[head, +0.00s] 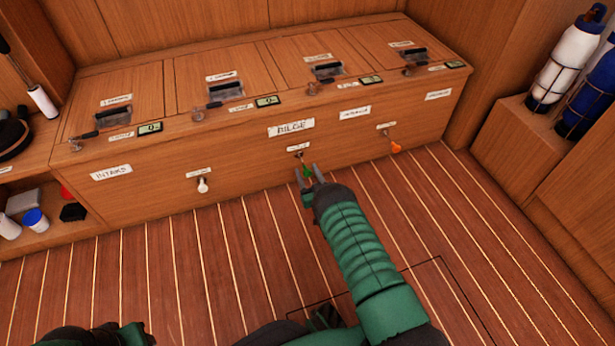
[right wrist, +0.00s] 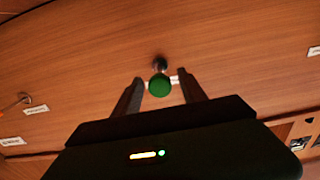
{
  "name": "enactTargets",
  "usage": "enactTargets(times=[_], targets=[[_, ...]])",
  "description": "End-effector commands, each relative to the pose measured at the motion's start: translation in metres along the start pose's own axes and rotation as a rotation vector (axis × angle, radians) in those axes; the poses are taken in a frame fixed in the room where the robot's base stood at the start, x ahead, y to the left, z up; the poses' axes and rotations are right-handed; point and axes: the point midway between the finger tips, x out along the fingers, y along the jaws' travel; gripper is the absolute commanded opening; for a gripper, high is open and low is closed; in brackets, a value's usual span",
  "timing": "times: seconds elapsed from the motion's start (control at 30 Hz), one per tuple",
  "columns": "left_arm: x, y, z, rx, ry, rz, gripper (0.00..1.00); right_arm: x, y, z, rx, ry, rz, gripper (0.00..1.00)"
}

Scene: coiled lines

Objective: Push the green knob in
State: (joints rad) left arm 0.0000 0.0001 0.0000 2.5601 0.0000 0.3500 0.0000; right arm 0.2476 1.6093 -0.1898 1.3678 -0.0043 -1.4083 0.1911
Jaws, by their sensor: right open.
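The green knob (head: 307,171) sits on a short metal stem on the front panel of the wooden bench, below a small label and the BILGE label (head: 291,128). My right gripper (head: 312,174) is at the knob, with its fingers pointing at the panel. In the right wrist view the round green knob (right wrist: 159,86) shows between the two spread fingertips (right wrist: 160,77), with a gap on each side. The gripper is open and holds nothing. The stem is partly hidden behind the knob. My left gripper cannot be made out.
A white knob (head: 202,185) is to the left on the same panel and an orange knob (head: 396,147) to the right. White and blue bottles (head: 565,65) stand in racks at the right. Cups and small items (head: 36,220) fill a low shelf at left. The striped floor (head: 220,270) is clear.

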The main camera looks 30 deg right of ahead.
Motion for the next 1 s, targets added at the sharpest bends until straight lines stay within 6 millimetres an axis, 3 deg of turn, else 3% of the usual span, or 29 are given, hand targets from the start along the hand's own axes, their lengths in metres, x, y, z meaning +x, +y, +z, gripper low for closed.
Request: enactTargets(times=[0.13, 0.5, 1.0], targets=[[-0.0009, 0.0, -0.0003, 0.0, 0.0, 0.0, 0.36, -0.0002, 0.0, -0.0007, 0.0, 0.0, 0.0, 0.48], [-0.0008, 0.0, -0.0003, 0.0, 0.0, 0.0, 0.36, -0.0006, 0.0001, -0.0004, 0.0, 0.0, 0.0, 0.0], [-0.0007, 0.0, -0.0002, 0.0, 0.0, 0.0, 0.36, -0.0007, 0.0001, -0.0001, 0.0, 0.0, 0.0, 0.0]])
